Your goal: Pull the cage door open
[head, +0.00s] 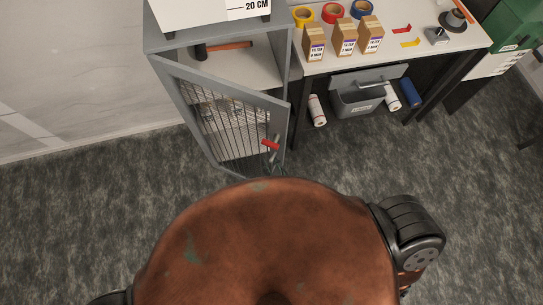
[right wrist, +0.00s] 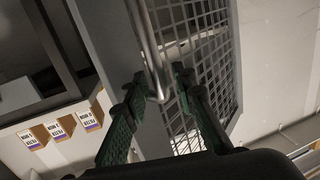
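The cage door (head: 232,128) is a grey frame with wire mesh. In the head view it stands ajar, swung out from the grey cabinet (head: 160,35), with its free edge at the right. A red piece (head: 270,143) shows near that edge. In the right wrist view the door's mesh (right wrist: 200,50) and its silver bar handle (right wrist: 148,35) are close up. My right gripper (right wrist: 160,84) has its green fingers on either side of the bar, shut on it near its end. In the head view the right gripper is small and mostly hidden. My left gripper is not in view.
A hammer (head: 222,47) lies inside the cabinet. To the right, a white table (head: 450,42) holds tape rolls and filter boxes (head: 345,40), with a grey bin (head: 358,97) below. Carpeted floor (head: 90,205) in front of the door is clear at left.

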